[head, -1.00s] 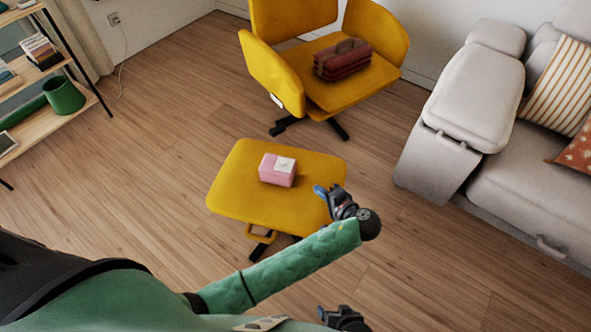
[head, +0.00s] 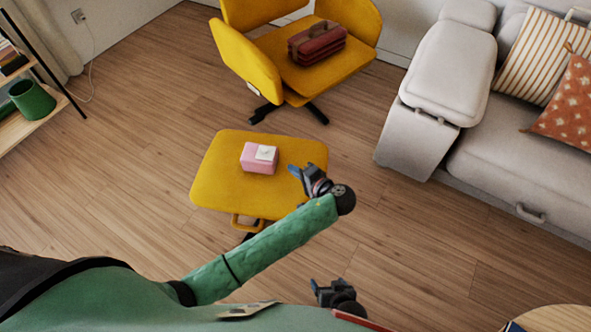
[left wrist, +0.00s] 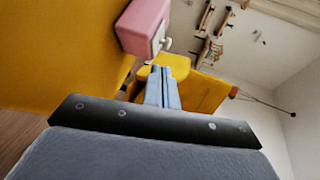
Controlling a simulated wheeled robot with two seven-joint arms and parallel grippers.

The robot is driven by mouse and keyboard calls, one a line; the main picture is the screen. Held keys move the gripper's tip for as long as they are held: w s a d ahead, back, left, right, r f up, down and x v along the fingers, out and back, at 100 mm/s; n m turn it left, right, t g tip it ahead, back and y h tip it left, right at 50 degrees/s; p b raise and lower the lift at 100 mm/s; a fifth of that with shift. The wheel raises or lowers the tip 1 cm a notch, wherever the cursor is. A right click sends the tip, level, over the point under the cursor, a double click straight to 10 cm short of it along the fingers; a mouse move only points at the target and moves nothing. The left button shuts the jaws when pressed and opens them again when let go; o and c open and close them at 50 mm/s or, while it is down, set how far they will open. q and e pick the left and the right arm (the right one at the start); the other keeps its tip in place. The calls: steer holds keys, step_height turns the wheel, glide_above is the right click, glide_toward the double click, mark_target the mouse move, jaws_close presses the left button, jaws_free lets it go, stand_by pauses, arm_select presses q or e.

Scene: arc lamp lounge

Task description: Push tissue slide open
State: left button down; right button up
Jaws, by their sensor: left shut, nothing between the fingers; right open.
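A pink tissue box (head: 257,165) with a white slide (head: 266,153) on its top sits on the yellow ottoman (head: 215,190). In the left wrist view the pink box (left wrist: 140,25) is at the top, tilted in the picture, with a pale part facing right. My left gripper (head: 293,171) is shut and empty, to the right of the box over the ottoman's right side and apart from the box. Its closed fingers (left wrist: 163,85) point toward the area beside the box. My right gripper (head: 315,286) is open, low in the head view, away from the ottoman.
A yellow chair (head: 240,65) holding a dark red case (head: 318,45) stands behind the ottoman. A grey sofa (head: 490,160) is at the right, a shelf (head: 30,120) at the left. A round wooden table (head: 555,318) shows at bottom right. Wood floor around the ottoman is clear.

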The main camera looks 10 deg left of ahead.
mark_target(259, 158)
arm_select(q)
steer(key=x, duration=0.7)
steer(key=r+x, duration=0.1)
steer(key=x, duration=0.2)
steer(key=shift+w+a, duration=0.3)
steer(key=shift+a, duration=0.1)
arm_select(e)
steer(key=shift+r, duration=0.25)
arm_select(q)
steer(key=shift+a+r+p, duration=0.1)
steer(key=shift+a+p, duration=0.15)
steer(key=shift+p, duration=0.2)
steer(key=a+p, duration=0.2)
steer(key=a, duration=0.2)
steer(key=shift+a, duration=0.55)
arm_select(e)
step_height(259, 158, up, 10)
steer(key=w+g, duration=0.1)
steer(key=shift+w+r, duration=0.2)
steer(key=shift+r, duration=0.05)
steer(key=shift+a, duration=0.1)
